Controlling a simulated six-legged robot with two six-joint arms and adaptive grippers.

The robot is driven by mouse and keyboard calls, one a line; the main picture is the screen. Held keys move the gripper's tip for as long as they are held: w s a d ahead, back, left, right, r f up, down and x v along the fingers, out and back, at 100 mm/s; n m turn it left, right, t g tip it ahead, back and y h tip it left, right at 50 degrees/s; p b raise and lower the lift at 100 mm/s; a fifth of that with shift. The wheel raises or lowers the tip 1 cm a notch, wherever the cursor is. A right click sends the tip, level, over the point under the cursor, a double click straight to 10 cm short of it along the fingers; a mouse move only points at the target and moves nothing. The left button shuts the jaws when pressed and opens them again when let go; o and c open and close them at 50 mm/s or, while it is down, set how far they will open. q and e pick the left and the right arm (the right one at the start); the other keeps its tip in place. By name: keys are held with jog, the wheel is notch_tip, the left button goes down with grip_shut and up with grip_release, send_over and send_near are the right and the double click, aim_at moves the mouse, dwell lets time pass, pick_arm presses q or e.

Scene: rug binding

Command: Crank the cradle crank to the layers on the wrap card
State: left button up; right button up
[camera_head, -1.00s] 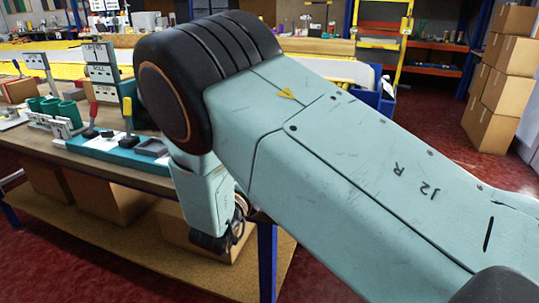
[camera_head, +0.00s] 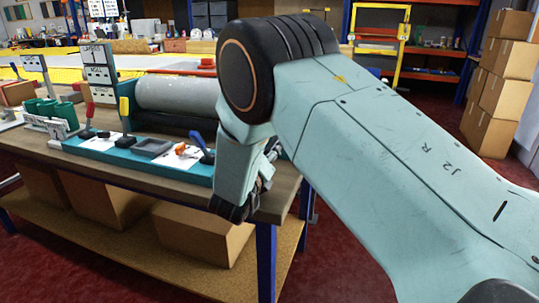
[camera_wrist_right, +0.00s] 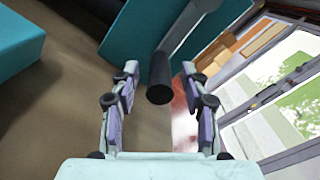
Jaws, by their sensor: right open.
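A black crank handle (camera_wrist_right: 160,78) on a grey crank arm (camera_wrist_right: 182,32) shows in the right wrist view, in front of a teal panel (camera_wrist_right: 145,30). My right gripper (camera_wrist_right: 160,72) is open, its fingers on either side of the handle with gaps showing. In the head view my right arm hides the crank. A large grey roll (camera_head: 178,93) lies behind the teal base (camera_head: 102,148) on the bench. A white card board (camera_head: 98,72) with the heading LAYERS stands at the roll's left; its smaller marks are unclear. My left gripper is out of view.
Levers with red (camera_head: 88,109), yellow (camera_head: 124,112) and blue (camera_head: 198,141) handles stand along the base, beside a grey tray (camera_head: 153,148). Red floor right of the bench is open.

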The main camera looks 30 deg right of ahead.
jog(key=shift+c, duration=0.4)
grip_shut()
dwell(0.4)
